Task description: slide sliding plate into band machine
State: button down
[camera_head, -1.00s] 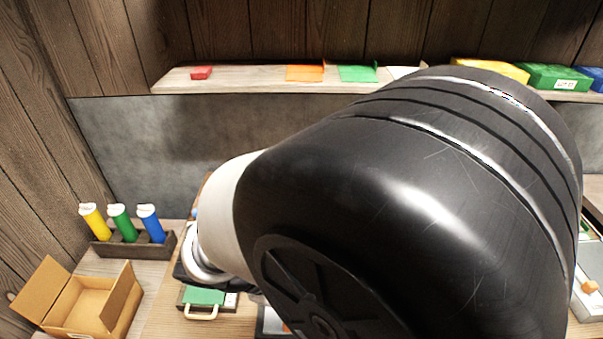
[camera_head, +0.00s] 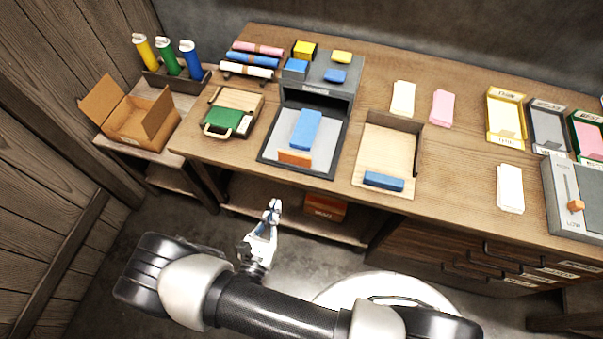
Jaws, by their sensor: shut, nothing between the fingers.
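The band machine (camera_head: 345,90) is a grey box on the wooden table, with a dark slot in its front and a dark base tray (camera_head: 272,150) in front of the slot. The sliding plate (camera_head: 323,155) looks like the pale grey plate on that base, outside the slot, with an orange grip (camera_head: 294,158) at its near edge. A blue block (camera_head: 305,129) lies on the plate. My gripper (camera_head: 272,206) is shut and empty. It appears in front of the table's front edge, below the machine in the picture and apart from the plate.
A wooden tray (camera_head: 372,145) with a blue bar stands right of the machine. A green-topped box with a handle (camera_head: 222,121) stands left. An orange box (camera_head: 325,207) sits on the lower shelf.

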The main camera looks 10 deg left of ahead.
jog(key=b, duration=0.2)
send_near(299, 143)
jog(key=shift+s+r, duration=0.25)
jog(key=shift+s, duration=0.35)
jog(key=shift+w, duration=0.7)
jog(key=w+b, duration=0.1)
jog(key=w, duration=0.2)
jog(key=w+b, duration=0.1)
jog(key=w, duration=0.2)
jog(key=w+d+b, duration=0.1)
jog(key=w, duration=0.3)
jog(key=shift+a+r, duration=0.1)
jog(key=shift+s, duration=0.1)
